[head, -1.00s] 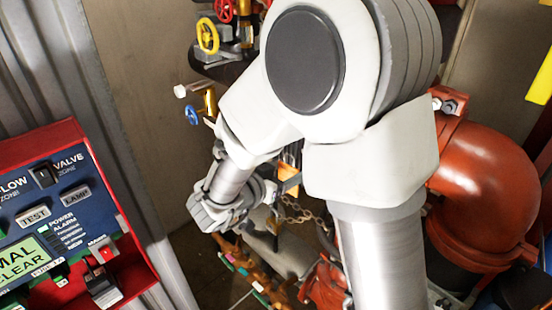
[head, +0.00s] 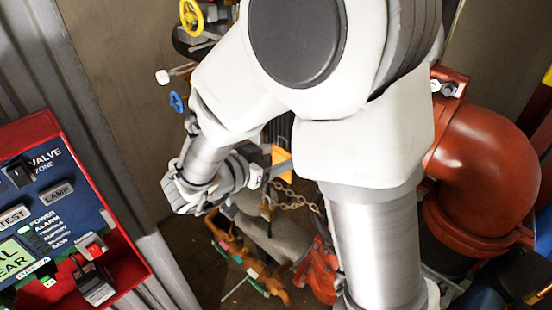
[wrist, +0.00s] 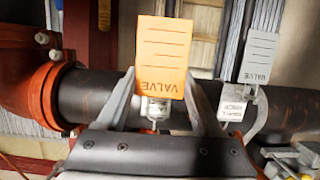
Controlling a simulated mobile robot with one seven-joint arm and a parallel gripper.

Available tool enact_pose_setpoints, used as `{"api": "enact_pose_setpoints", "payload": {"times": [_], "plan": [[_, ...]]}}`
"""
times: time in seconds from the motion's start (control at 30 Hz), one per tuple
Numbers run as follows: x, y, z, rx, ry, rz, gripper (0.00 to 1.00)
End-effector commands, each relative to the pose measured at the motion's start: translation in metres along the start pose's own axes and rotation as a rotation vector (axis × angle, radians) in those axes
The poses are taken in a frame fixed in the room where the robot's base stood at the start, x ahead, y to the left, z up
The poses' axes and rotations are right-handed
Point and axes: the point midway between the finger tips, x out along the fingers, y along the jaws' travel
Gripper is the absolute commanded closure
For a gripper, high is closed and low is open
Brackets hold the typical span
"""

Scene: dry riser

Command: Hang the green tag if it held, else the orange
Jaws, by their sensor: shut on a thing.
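My gripper (wrist: 160,95) is shut on an orange tag (wrist: 162,55) printed VALVE, with ruled lines, its lettering upside down in the wrist view. The tag also shows at my fingertips in the head view (head: 281,160). It is in front of a dark horizontal pipe (wrist: 95,97) in the wrist view; whether it touches anything there I cannot tell. A grey tag (wrist: 259,55) printed VALVE hangs to the right, beside a small white label (wrist: 231,103). I cannot make out a green tag.
A red-framed blue panel (head: 45,190) is at left, with a lit green display (head: 14,260) partly cut off, reading "AL" and "EAR". A chain (head: 296,197) hangs past the gripper. A large red pipe elbow (head: 485,165) is at right. A yellow handwheel (head: 191,17) is at top.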

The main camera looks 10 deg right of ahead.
Motion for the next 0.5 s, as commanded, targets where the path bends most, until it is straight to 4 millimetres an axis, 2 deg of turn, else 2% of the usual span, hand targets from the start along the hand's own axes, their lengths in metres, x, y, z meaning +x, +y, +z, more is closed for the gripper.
{"api": "enact_pose_setpoints", "payload": {"times": [0.5], "plan": [[0.031,0.0,-0.006,0.002,0.001,0.001,0.83]]}}
